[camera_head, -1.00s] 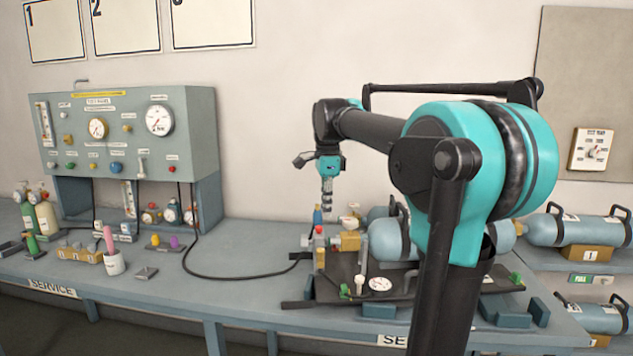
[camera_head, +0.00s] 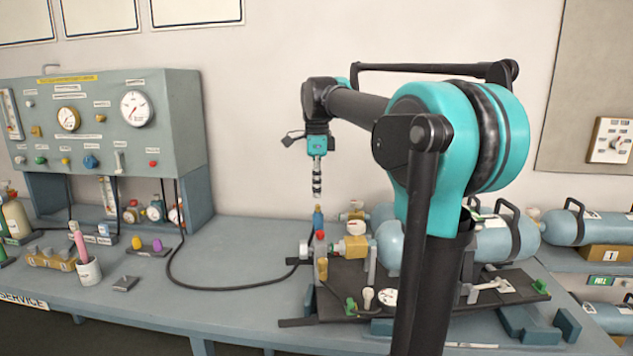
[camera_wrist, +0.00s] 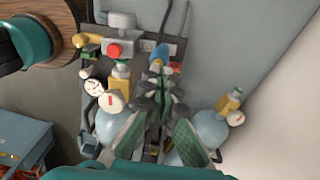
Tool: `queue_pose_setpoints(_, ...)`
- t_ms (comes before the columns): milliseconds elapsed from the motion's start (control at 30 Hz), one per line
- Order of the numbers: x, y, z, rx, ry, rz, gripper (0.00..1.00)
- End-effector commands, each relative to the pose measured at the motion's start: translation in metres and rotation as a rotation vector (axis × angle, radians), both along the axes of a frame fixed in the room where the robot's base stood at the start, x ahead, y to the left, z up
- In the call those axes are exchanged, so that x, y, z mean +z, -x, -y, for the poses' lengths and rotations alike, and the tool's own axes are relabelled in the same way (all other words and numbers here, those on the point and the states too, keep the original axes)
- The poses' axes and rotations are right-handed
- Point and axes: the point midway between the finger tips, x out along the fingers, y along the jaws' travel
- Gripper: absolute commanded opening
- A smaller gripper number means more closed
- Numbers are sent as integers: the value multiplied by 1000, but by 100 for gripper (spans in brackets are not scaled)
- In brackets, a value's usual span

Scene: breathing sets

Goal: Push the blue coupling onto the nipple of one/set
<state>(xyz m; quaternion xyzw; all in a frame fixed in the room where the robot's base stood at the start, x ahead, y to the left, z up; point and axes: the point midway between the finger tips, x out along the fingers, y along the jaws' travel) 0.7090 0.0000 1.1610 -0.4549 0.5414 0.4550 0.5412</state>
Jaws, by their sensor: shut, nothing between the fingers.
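The blue coupling (camera_head: 318,218) stands upright at the left end of the breathing set on the bench, with a black hose running to its foot. In the wrist view the blue coupling (camera_wrist: 160,52) shows just beyond my fingertips. My gripper (camera_head: 317,192) points straight down above the coupling, with a small gap between them. Its fingers are shut and empty; they also show in the wrist view (camera_wrist: 157,70). The set (camera_head: 400,245) has a blue-grey cylinder, a brass valve (camera_head: 352,248) and a red knob (camera_head: 320,234). I cannot make out the nipple clearly.
A test panel (camera_head: 105,120) with gauges stands at the left. A black hose (camera_head: 225,289) loops over the bench. A pot (camera_head: 89,271) with a pink item stands at the left. More cylinders (camera_head: 590,235) lie at the right.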

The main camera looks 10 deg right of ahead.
Motion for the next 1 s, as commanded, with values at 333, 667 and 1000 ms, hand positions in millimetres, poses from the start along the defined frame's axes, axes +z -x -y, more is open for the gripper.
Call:
queue_pose_setpoints(333, -30, 0, 0, 0, 0, 0, 0)
queue_pose_setpoints(667, -33, 0, 0, 1, 0, 0, 0)
queue_pose_setpoints(1000, -36, 0, 0, 1, 0, 0, 0)
